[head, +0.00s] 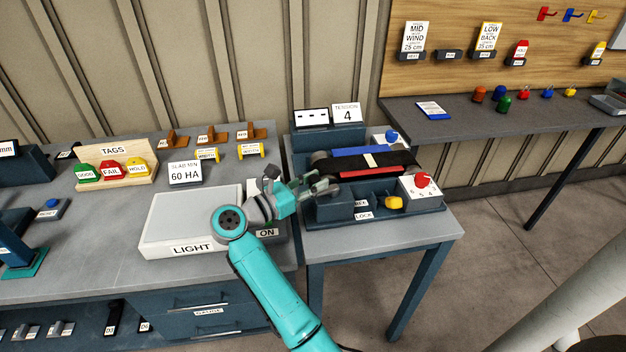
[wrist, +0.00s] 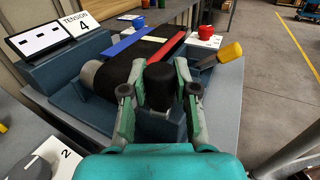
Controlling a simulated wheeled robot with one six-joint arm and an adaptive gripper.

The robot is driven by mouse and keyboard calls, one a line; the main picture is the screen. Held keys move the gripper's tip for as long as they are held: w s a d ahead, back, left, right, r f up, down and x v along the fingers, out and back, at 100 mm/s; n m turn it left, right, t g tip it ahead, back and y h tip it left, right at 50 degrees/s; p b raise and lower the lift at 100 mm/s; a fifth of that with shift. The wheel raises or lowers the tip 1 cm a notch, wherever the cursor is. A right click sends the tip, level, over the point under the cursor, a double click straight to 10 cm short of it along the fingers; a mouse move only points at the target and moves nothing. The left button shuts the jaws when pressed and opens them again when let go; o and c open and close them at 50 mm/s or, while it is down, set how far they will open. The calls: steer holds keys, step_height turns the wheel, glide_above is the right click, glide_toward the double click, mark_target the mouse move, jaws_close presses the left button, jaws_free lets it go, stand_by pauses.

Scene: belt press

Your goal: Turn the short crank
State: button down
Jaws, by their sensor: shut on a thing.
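The belt press (head: 430,208) stands on the right-hand bench, with a black belt (head: 402,162) between a blue bar (head: 365,151) and a red bar (head: 367,172). My gripper (head: 326,184) is at its near left side. In the wrist view, my gripper (wrist: 160,77) is shut on an upright black cylindrical grip (wrist: 159,92), seemingly the short crank's handle. The fingers touch it from both sides. The crank's arm and pivot are hidden below the grip and fingers. In the head view, my gripper covers the crank.
A yellow-handled lever (head: 394,203) by the LOCK label and a red knob (head: 423,180) on a numbered white block are to the right. A blue knob (head: 391,135) is behind. A card reads TENSION 4 (head: 347,113). The light box (head: 190,219) lies left.

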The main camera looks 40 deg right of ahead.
steer(key=n+t, duration=0.1)
steer(key=t, duration=0.1)
steer(key=s+n+t, duration=0.2)
steer(key=t, duration=0.1)
steer(key=shift+a+n+t, duration=0.15)
steer(key=shift+n+t, duration=0.15)
steer(key=shift+s+d+n+t+y, duration=0.2)
steer(key=shift+s+n+t+y, duration=0.35)
steer(key=shift+n+t+y, duration=0.95)
steer(key=shift+s+d+n+t+y, duration=0.15)
steer(key=shift+s+n+t+y, duration=0.4)
steer(key=shift+n+t, duration=1)
steer(key=shift+s+d+n+t+y, duration=0.2)
steer(key=shift+s+n+t+y, duration=0.55)
steer(key=shift+t, duration=1.4)
steer(key=shift+w+n+t+y, duration=0.15)
steer(key=shift+n+t+y, duration=0.2)
steer(key=shift+y, duration=0.35)
steer(key=c, duration=0.9)
jaws_free()
steer(key=shift+o, duration=0.2)
steer(key=v, duration=0.7)
steer(key=shift+a, duration=0.1)
